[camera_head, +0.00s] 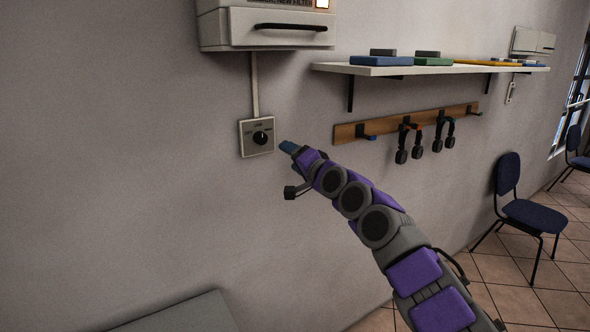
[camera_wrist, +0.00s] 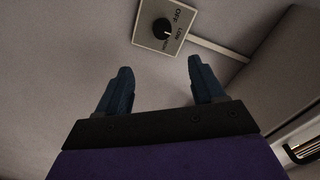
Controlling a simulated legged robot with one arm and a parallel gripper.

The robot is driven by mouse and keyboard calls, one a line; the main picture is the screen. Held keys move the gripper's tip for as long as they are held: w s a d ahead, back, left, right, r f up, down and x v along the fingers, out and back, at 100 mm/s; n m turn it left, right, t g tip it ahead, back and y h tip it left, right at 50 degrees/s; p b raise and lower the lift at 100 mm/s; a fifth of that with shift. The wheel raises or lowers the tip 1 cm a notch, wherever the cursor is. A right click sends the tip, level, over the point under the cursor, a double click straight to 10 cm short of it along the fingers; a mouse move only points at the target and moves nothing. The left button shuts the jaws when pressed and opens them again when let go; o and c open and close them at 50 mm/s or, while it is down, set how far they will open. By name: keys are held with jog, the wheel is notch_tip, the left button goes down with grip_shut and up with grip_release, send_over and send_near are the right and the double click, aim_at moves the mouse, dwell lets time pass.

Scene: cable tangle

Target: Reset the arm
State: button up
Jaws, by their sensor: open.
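My arm (camera_head: 352,200) reaches up and to the left across the head view, toward the wall. My gripper (camera_head: 289,147) is at its end, to the right of a wall switch plate (camera_head: 257,136) with a round black knob. In the wrist view, the two blue fingers of my gripper (camera_wrist: 160,88) stand wide apart with nothing between them. The switch plate (camera_wrist: 150,45) shows beyond the fingertips, with its knob and the lettering "OFF" and "LOW". The fingers look apart from the plate.
A white wall unit (camera_head: 266,40) with a black handle hangs above the switch. A shelf (camera_head: 430,70) holds several flat items; below it a wooden hook rail (camera_head: 382,127) carries headphones. A dark chair (camera_head: 537,215) stands at right on the tiled floor. A grey surface (camera_head: 185,318) is at lower left.

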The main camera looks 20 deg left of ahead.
jog(key=shift+s+d, duration=0.15)
jog(key=shift+s, duration=0.05)
dwell(0.3)
